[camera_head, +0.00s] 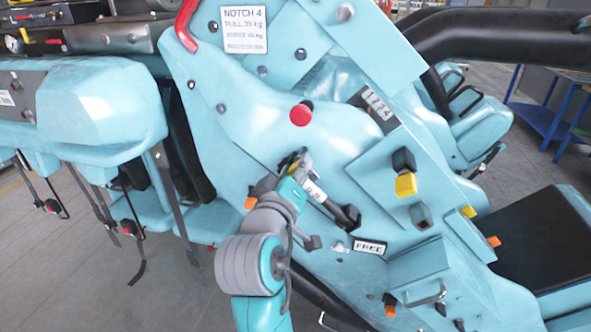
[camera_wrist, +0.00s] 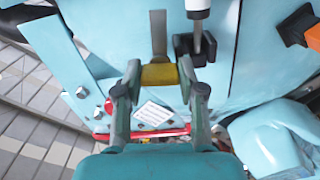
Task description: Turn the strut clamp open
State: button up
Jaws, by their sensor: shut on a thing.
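The strut clamp appears to be a flat grey lever with a yellow grip (camera_wrist: 159,75); I take it as the clamp from its place beside the strut. My gripper (camera_wrist: 159,82) is shut on the yellow grip, with one finger on each side. In the head view my gripper (camera_head: 300,163) reaches the teal panel below the red knob, and it hides most of the lever. The strut's white body and thin rod (camera_wrist: 198,22) stand just right of the lever in the wrist view, with a black block at the rod's end.
A red knob (camera_head: 301,114) sticks out above my gripper. A yellow-faced black knob (camera_head: 405,184) and a FREE label (camera_head: 369,247) are to the right. A NOTCH 4 plate (camera_head: 244,30) and red handle (camera_head: 186,27) are above. Seats lie on both sides.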

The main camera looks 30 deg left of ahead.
jog(key=shift+n, duration=0.6)
jog(key=o, duration=1.1)
jog(key=shift+o, duration=0.2)
jog(key=shift+s, duration=0.1)
jog(key=v, duration=1.1)
jog(key=shift+s, duration=0.35)
jog(key=shift+d, duration=0.15)
